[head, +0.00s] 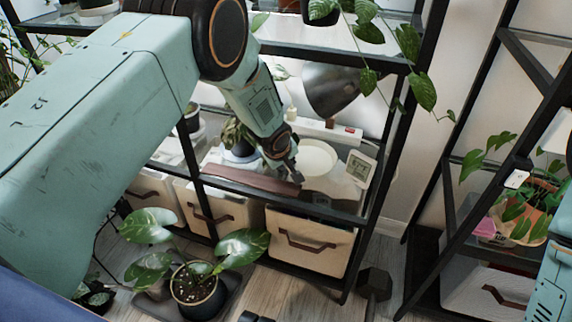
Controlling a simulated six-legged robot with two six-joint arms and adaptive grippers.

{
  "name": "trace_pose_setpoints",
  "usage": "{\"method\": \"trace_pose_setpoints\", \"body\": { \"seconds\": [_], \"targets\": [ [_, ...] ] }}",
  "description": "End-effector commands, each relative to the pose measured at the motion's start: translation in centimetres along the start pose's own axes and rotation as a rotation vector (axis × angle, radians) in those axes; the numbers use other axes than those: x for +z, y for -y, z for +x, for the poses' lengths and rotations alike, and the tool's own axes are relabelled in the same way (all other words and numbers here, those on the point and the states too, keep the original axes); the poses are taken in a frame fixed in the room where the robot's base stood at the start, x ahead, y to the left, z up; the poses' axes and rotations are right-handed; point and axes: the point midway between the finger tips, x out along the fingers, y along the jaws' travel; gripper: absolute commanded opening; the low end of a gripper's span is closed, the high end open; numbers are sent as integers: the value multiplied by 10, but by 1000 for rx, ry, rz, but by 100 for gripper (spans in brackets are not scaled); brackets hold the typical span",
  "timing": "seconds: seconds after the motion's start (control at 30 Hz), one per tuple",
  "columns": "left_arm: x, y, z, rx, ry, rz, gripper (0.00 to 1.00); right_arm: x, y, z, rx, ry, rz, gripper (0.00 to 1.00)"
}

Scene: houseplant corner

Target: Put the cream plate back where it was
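The cream plate (318,158) is on or just above the middle shelf of the black rack, right beside my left gripper. My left gripper (291,172) reaches down over that shelf from the left, at the plate's left edge. Its fingers are small and dark here, so I cannot tell whether they touch or hold the plate. Part of my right arm shows at the lower right edge; its gripper is out of view.
A white digital display (361,167) stands right of the plate. A long reddish-brown item (250,181) lies along the shelf front. A potted plant (240,138) is left of my gripper. Bins (308,243) sit below. A dumbbell (374,284) and potted plant (197,289) stand in front.

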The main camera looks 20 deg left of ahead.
Motion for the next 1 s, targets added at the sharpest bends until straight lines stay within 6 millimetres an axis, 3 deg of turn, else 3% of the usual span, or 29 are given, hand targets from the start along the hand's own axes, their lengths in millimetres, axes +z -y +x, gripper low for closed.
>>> {"method": "trace_pose_setpoints", "body": {
  "seconds": [0.37, 0.57, 0.8, 1.0],
  "targets": [
    [-2, -2, -6, 2, -1, 2, 15, 0, 0, -4, 0, 0, 0, 40],
    [-2, -2, -33, 2, -2, 2, 15, 0, 0, 5, 0, 0, 0, 40],
    [-2, -3, -84, 2, -1, 1, 15, 0, 0, -6, 0, 0, 0, 40],
    [-2, -2, -114, 0, 0, 0, 15, 0, 0, -17, 0, 0, 0, 40]
  ]
}}
